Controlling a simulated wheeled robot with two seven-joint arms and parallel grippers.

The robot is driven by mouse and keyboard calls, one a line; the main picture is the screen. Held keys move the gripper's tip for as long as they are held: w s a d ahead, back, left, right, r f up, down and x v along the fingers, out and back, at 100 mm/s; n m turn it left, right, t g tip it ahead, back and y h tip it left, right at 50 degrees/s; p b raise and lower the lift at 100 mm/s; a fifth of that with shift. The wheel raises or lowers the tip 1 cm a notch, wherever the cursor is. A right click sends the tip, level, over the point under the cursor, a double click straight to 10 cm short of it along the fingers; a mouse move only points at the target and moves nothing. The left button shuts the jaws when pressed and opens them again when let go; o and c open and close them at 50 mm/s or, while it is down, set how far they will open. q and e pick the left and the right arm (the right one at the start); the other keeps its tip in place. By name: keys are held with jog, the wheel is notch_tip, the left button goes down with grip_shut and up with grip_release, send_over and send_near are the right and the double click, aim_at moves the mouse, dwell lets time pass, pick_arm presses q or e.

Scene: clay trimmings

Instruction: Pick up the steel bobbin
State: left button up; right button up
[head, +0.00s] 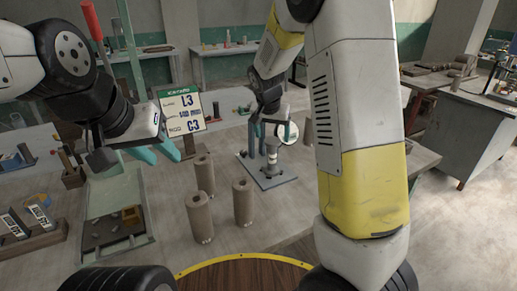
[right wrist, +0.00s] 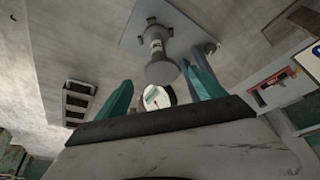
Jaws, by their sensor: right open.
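A grey flanged spool with a small label, which looks like the steel bobbin (right wrist: 157,45), stands upright on a blue-grey plate (right wrist: 133,30). In the head view the bobbin (head: 270,161) is partly covered by my right gripper, on the plate (head: 282,183) in the middle of the table. My right gripper (head: 267,137) is open above it, pointing down. In the right wrist view the two teal fingers (right wrist: 158,82) are apart, with the bobbin beyond their tips and nothing clasped. My left gripper (head: 155,152) is open and empty, over the left part of the table.
Several brown labelled cylinders (head: 243,203) stand left of the plate. A round white-faced disc (head: 287,132) is close to my right gripper. A shallow tray (head: 147,222) with small pieces lies at left.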

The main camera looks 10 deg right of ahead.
aim_at(272, 157)
jog(key=shift+w+a+f, duration=0.1)
jog(key=shift+w+f, duration=0.2)
jog(key=x, duration=0.7)
jog(key=shift+w+f, duration=0.1)
jog(key=shift+f, duration=0.15)
grip_shut()
jog(key=shift+r, duration=0.1)
